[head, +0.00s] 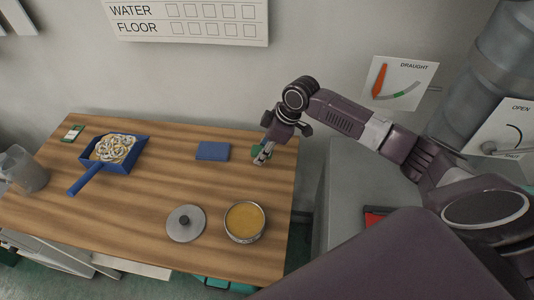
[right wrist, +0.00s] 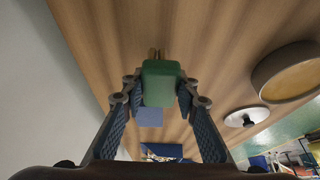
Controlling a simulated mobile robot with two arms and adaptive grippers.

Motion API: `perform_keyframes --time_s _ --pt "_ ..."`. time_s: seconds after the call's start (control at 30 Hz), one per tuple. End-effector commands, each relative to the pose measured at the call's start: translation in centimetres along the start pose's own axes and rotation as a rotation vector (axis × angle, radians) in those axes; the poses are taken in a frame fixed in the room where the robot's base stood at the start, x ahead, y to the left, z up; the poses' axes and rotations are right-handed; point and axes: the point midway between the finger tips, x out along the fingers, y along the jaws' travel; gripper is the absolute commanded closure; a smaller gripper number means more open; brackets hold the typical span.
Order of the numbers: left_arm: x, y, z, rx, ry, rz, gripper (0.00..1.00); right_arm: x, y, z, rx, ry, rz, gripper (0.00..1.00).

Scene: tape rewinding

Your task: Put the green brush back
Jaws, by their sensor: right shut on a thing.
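The green brush (right wrist: 160,82) is between the two fingers of my right gripper (right wrist: 158,95) in the right wrist view. My right gripper (head: 263,157) is shut on it. In the head view the gripper is over the right end of the wooden table, and a little of the brush's green (head: 256,150) shows beside the fingers. I cannot tell whether the brush touches the table. A flat blue pad (head: 213,151) lies just left of the gripper; it also shows in the right wrist view (right wrist: 150,117). My left gripper is not in view.
On the wooden table (head: 150,215), a blue dustpan (head: 78,186) holds pale curly scraps. A round tin (head: 245,238) with yellowish contents and a grey lid (head: 185,224) are near the front. A clear jug (head: 22,170) stands at left. A grey cabinet (head: 335,185) stands right of the table.

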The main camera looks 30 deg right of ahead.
Motion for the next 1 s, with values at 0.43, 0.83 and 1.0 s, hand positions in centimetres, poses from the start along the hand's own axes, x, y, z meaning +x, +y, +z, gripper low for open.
perform_keyframes --time_s 0.43,0.83,1.0 --pt "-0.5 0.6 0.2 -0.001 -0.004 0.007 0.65 2.3 0.0 0.9 0.000 0.001 0.001 0.92" --pt "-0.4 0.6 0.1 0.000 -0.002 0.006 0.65 2.6 0.0 1.1 0.000 0.000 0.001 0.55" --pt "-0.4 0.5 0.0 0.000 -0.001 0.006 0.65 2.6 0.0 1.1 0.000 0.000 0.001 0.55"
